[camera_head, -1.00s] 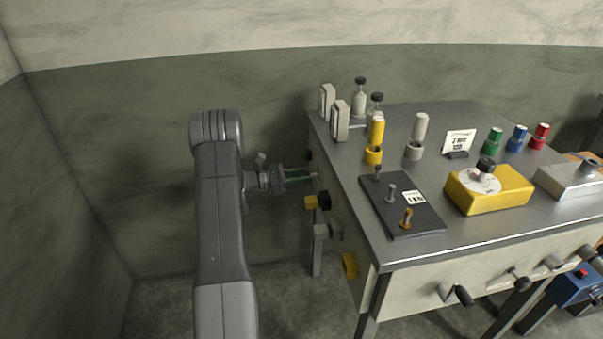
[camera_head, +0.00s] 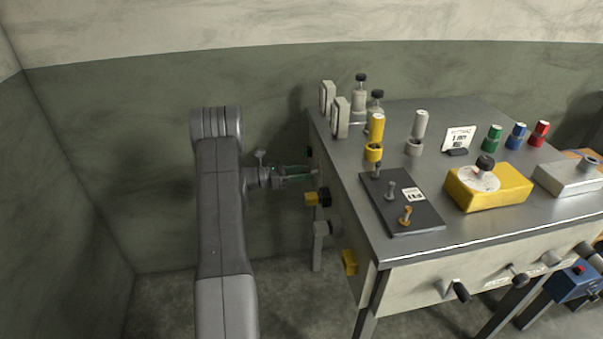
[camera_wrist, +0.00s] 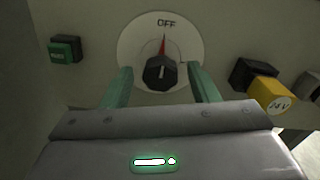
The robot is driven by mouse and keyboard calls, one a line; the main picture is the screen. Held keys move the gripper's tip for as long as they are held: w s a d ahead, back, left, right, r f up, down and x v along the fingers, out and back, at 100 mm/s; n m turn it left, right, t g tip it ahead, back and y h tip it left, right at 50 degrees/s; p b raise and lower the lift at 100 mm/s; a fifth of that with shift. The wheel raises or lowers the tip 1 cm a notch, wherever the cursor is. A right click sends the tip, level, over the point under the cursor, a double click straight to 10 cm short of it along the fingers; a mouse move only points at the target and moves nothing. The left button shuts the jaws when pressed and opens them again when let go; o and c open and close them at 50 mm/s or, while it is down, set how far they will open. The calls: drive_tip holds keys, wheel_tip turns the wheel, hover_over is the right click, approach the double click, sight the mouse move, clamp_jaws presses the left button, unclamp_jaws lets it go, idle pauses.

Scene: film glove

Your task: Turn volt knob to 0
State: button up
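A black knob (camera_wrist: 160,72) with a red pointer sits on a round white dial (camera_wrist: 133,45) on the side panel. The pointer aims up, close to the printed word OFF. No volt marking is readable on the dial. My gripper (camera_wrist: 159,76) is open, with one green finger to the left of the knob and one to the right. Gaps show between both fingers and the knob, and I see no contact. In the head view my gripper (camera_head: 308,173) reaches the left side of the metal table; the knob is hidden there.
A green block (camera_wrist: 63,50) sits left of the dial. A black block (camera_wrist: 253,75) and a yellow labelled connector (camera_wrist: 272,97) sit close to the right finger. The metal table (camera_head: 400,115) carries cylinders, a black lever plate (camera_head: 425,220) and a yellow box (camera_head: 510,190).

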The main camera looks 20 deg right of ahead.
drive_tip(key=v, duration=1.3)
drive_tip(key=shift+w+a, duration=0.2)
drive_tip(key=shift+a, duration=0.15)
drive_tip(key=shift+d+r, duration=0.1)
drive_tip(key=shift+d, duration=0.05)
drive_tip(key=x, duration=1.3)
drive_tip(key=shift+s+d, duration=0.2)
drive_tip(key=shift+d, duration=0.1)
